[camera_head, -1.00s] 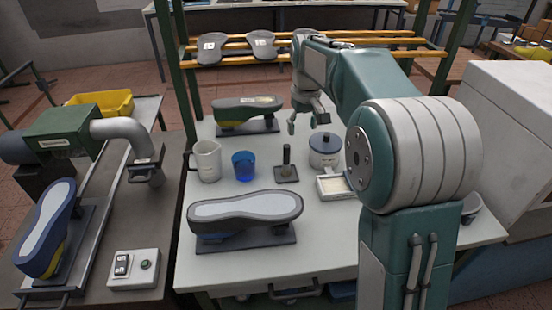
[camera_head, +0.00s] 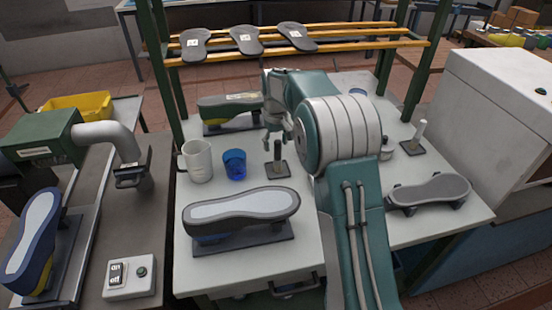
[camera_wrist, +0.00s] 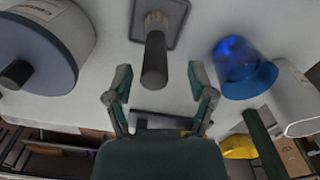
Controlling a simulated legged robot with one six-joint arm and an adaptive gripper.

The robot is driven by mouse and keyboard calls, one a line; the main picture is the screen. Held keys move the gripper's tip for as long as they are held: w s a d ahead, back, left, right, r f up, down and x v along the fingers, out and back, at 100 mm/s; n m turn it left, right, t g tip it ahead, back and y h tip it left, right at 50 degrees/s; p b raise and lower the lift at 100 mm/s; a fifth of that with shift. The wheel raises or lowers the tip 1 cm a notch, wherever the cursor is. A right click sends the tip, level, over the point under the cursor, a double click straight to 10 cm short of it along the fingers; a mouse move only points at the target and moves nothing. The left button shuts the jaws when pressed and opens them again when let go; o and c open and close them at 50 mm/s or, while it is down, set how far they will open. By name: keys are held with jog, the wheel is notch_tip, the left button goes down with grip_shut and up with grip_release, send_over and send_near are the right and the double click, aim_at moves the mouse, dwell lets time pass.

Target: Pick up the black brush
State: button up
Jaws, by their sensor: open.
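The black brush (camera_head: 277,161) stands upright on a dark square base (camera_head: 277,172) on the white table, right of the blue cup. In the wrist view the brush (camera_wrist: 155,58) points its dark handle toward me, with pale bristles near the base (camera_wrist: 172,16). My gripper (camera_head: 277,137) is open just behind and above the brush in the head view. In the wrist view my gripper (camera_wrist: 158,76) has one finger on each side of the handle's line, apart from it. Whether the handle end lies between the fingertips is hard to tell.
A blue cup (camera_head: 234,165) and white jug (camera_head: 197,161) stand left of the brush. A lidded pot (camera_wrist: 45,45) is on the other side. Shoe lasts stand in front (camera_head: 240,210) and behind (camera_head: 225,108). A pale-handled tool (camera_head: 418,134) stands at right.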

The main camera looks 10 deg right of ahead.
aim_at(277, 153)
jog(key=f, duration=0.4)
jog(key=shift+s+d, duration=0.1)
jog(key=shift+d, duration=0.3)
jog(key=shift+a, duration=0.2)
grip_shut()
